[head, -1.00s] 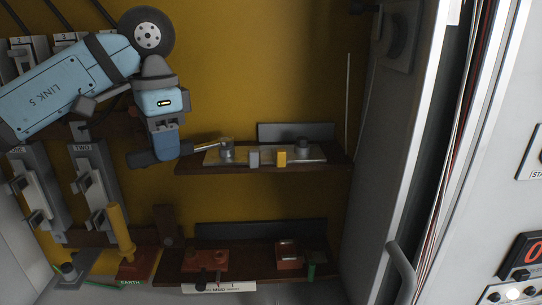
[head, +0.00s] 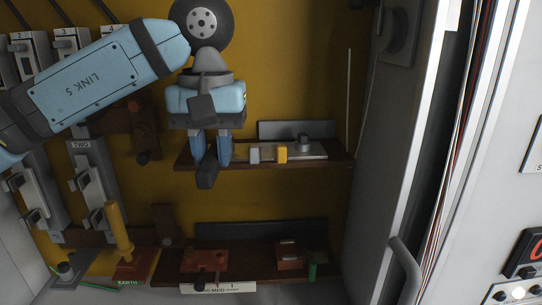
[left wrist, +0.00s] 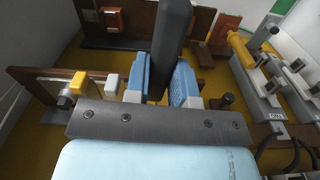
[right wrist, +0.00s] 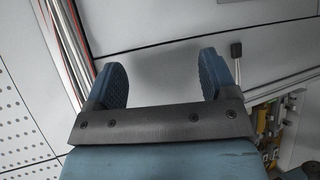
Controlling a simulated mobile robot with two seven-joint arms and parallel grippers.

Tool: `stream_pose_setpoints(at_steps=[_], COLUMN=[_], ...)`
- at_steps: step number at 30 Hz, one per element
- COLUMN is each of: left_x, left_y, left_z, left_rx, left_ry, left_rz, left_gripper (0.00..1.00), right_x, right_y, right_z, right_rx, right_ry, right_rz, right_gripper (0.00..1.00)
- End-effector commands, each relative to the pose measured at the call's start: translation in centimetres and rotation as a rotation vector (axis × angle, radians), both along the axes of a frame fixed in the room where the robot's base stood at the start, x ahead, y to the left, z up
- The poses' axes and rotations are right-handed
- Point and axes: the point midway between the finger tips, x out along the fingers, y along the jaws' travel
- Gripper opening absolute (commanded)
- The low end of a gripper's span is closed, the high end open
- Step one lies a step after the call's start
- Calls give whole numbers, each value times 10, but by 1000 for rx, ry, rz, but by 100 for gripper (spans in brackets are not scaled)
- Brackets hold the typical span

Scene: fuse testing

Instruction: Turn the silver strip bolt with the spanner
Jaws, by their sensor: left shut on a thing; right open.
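My left gripper (head: 211,152) is at the left end of the upper shelf (head: 270,162), its fingers pointing down. It is shut on the spanner's dark handle (head: 207,175), which also shows between the fingers in the left wrist view (left wrist: 172,45). The spanner's silver end is hidden, and so is the bolt at the shelf's left end, behind the gripper. At the shelf's right end a grey bolt (head: 303,139) stands on a silver strip (head: 313,152). My right gripper (right wrist: 163,82) is open and empty, away from the shelf, and outside the head view.
A white block (head: 254,154) and a yellow block (head: 282,154) sit on the upper shelf right of my left gripper. A lower shelf (head: 240,274) carries red-brown holders. Switches (head: 92,185) line the left. A grey cabinet door edge (head: 400,180) stands at the right.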

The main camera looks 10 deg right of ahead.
Motion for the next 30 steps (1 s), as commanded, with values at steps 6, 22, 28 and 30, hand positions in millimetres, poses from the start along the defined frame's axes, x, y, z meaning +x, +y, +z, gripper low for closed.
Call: stream_pose_setpoints(at_steps=[6, 22, 28, 30], left_x=[-2, -2, -2, -2], left_y=[-9, -8, -8, -7], left_z=[0, 17, 17, 16], left_rx=[-1, -1, -1, -1], left_ry=[-1, -1, 0, 0], left_rz=[90, 87, 87, 80], left_gripper=[0, 0, 0, 0], right_x=[0, -1, -1, -1], right_y=[0, 0, 0, 0], right_z=[0, 5, 5, 5], right_rx=[1, 0, 0, 0], right_ry=[1, 8, 7, 6], right_rz=[-1, -1, -1, -1], right_gripper=[79, 79, 79, 79])
